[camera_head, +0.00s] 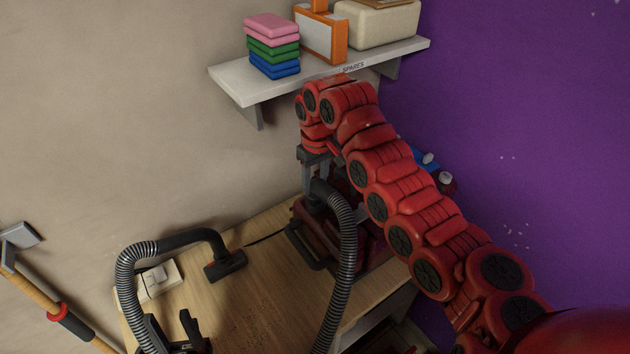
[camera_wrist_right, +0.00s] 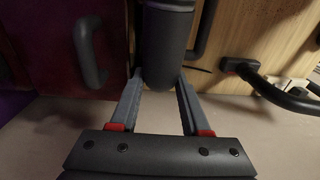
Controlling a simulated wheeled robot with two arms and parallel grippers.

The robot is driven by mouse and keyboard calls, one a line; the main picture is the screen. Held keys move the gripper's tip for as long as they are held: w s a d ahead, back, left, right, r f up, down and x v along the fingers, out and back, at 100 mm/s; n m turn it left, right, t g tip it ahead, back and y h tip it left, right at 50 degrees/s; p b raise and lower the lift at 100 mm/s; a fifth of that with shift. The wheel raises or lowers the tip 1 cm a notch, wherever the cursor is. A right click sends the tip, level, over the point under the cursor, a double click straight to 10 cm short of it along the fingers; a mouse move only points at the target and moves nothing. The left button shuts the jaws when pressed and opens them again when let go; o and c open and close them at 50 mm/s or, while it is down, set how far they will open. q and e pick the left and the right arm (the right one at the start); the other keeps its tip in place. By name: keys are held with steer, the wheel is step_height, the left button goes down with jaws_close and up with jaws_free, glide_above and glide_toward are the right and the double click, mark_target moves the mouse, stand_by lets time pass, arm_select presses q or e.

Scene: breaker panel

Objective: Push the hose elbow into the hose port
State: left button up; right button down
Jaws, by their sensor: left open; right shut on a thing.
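The hose elbow (camera_head: 319,192) is a dark grey bent tube at the end of a ribbed hose (camera_head: 347,245). My right gripper (camera_head: 313,166) is shut on it, above a dark red machine (camera_head: 375,247) on the wooden bench. In the right wrist view the dark tube (camera_wrist_right: 167,45) sits between the two fingers of the right gripper (camera_wrist_right: 160,88). I cannot make out the hose port in either view; the elbow and arm cover part of the machine. My left gripper (camera_head: 172,328) is open at the bottom left, close to another ribbed hose (camera_head: 128,280).
A floor nozzle (camera_head: 225,265) lies on the bench (camera_head: 270,300) beside a white wall socket (camera_head: 160,279). A shelf (camera_head: 240,87) with stacked cloths (camera_head: 272,45) and boxes is above. A wooden-handled tool (camera_head: 60,313) leans at the left.

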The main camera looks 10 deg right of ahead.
steer(key=shift+f+b, duration=0.9)
steer(key=shift+f, duration=0.1)
steer(key=shift+c, duration=1.4)
jaws_free()
steer(key=shift+r, duration=0.15)
steer(key=r+p, duration=0.6)
steer(key=r, duration=0.2)
steer(key=shift+s, duration=0.2)
steer(key=shift+f, duration=0.1)
